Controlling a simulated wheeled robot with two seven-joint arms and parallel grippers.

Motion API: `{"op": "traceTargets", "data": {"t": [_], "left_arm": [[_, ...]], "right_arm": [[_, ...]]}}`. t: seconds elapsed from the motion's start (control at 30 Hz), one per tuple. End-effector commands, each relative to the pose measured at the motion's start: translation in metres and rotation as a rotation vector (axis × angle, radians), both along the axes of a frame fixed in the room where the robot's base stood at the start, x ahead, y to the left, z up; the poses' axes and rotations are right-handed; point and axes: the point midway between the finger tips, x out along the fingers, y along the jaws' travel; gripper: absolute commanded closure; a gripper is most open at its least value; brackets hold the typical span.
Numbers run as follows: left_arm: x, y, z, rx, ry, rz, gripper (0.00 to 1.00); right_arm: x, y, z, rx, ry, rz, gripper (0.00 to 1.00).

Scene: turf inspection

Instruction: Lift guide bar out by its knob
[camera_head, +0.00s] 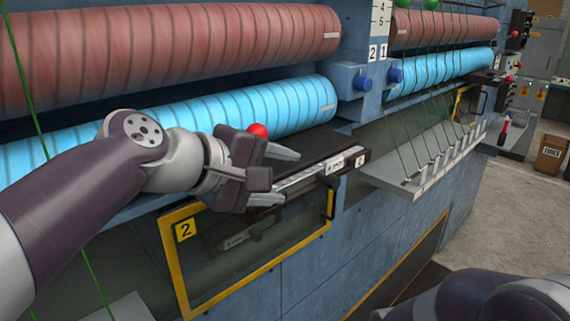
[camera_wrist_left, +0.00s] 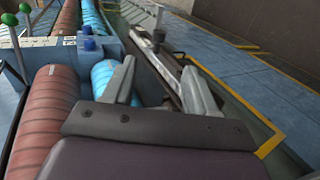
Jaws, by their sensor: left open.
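The guide bar (camera_head: 310,178) is a pale strip with white labels in a dark slot on the machine's ledge. My left gripper (camera_head: 284,175) is open at its near end, with one finger on each side and no visible grip. In the left wrist view the bar (camera_wrist_left: 166,68) runs away between the open fingers of my left gripper (camera_wrist_left: 160,70). A dark knob (camera_wrist_left: 158,37) stands up from the bar's line beyond the fingertips. In the head view I cannot make out this knob. My right gripper is out of view.
A red ball (camera_head: 258,130) shows just behind my left gripper. Red-brown (camera_head: 170,45) and blue (camera_head: 290,105) rollers lie behind the ledge. A yellow-framed window (camera_head: 170,250) is below. A pale shelf with upright pegs (camera_head: 435,168) stands to the right.

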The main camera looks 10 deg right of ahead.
Motion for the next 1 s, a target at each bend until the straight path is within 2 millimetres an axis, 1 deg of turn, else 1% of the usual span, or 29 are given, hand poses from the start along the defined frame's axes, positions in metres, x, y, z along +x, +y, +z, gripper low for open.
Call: {"op": "traceTargets", "data": {"t": [0.07,0.2,0.3,0.37,0.47,0.53,0.57,0.6,0.73,0.93,0.97,1.0], "left_arm": [[0.007,-0.010,-0.003,-0.004,0.013,0.001,0.43],[0.025,-0.034,-0.017,-0.002,0.013,0.002,0.43],[0.035,-0.045,-0.026,-0.002,0.010,0.004,0.43],[0.038,-0.050,-0.030,0.000,0.010,0.003,0.43],[0.046,-0.060,-0.032,0.001,0.011,0.004,0.43],[0.053,-0.071,-0.035,0.001,0.011,0.004,0.43],[0.056,-0.075,-0.038,0.002,0.012,0.004,0.43],[0.060,-0.080,-0.044,0.001,0.010,0.005,0.43],[0.068,-0.089,-0.052,0.000,0.008,0.006,0.43],[0.068,-0.089,-0.054,0.000,0.006,0.006,0.43],[0.068,-0.089,-0.054,0.000,0.006,0.006,0.53],[0.068,-0.089,-0.054,0.000,0.006,0.006,0.66]], "right_arm": [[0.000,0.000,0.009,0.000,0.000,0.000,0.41],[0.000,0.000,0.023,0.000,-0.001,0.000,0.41],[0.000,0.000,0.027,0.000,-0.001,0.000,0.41],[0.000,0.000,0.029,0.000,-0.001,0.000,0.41],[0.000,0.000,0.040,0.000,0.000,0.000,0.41],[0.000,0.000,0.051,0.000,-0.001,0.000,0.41],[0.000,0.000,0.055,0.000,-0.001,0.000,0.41],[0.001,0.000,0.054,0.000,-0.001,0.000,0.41],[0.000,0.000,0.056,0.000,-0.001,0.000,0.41],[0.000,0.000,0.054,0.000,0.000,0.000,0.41],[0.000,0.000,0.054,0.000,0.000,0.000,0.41],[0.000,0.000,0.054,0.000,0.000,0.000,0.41]]}}
